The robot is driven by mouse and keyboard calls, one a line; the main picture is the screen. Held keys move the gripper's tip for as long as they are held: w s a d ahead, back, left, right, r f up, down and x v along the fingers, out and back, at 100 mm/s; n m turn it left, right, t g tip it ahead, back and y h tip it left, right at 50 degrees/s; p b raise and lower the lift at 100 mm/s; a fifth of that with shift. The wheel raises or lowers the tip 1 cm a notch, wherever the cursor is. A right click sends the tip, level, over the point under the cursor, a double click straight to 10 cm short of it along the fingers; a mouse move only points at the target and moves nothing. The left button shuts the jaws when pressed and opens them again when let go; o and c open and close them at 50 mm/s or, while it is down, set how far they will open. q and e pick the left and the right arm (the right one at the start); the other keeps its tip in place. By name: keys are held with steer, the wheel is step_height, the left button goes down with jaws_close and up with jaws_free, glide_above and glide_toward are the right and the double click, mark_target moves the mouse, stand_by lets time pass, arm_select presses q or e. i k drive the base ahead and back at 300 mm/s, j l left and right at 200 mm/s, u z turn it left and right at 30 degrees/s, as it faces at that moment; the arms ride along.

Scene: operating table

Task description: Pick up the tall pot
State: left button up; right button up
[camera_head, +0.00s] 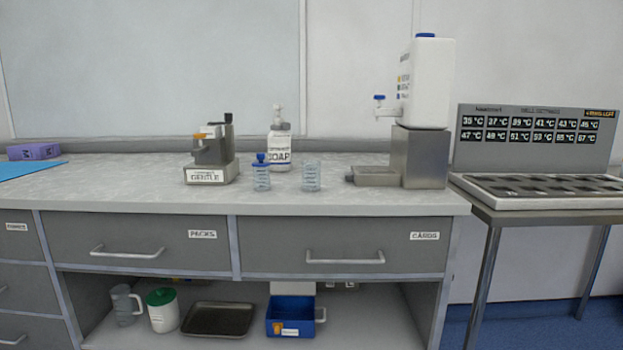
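No thing in view is labelled as the tall pot. A white pot with a green lid (162,310) stands upright on the lower shelf, to the right of a clear jug (126,305). On the counter stand a small clear ribbed pot with a blue lid and knob (261,176) and a similar clear ribbed pot without a visible lid (311,178). I cannot tell which of these is the tall one. Neither of my grippers is in view.
The counter (110,188) also holds a grey device marked GENTLE (211,160), a soap bottle (280,150) and a white tank with a tap (430,85). A dark tray (218,320) and blue bin (290,312) are on the shelf. The counter's left part is mostly clear.

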mark_target(310, 169)
steer(key=i+j+z, duration=0.1)
steer(key=i+j, duration=0.2)
steer(key=i+j+z, duration=0.1)
steer(key=i+j, duration=0.15)
steer(key=j, duration=0.2)
steer(key=i+j+z, duration=0.15)
steer(key=j, duration=0.25)
steer(key=i, duration=0.1)
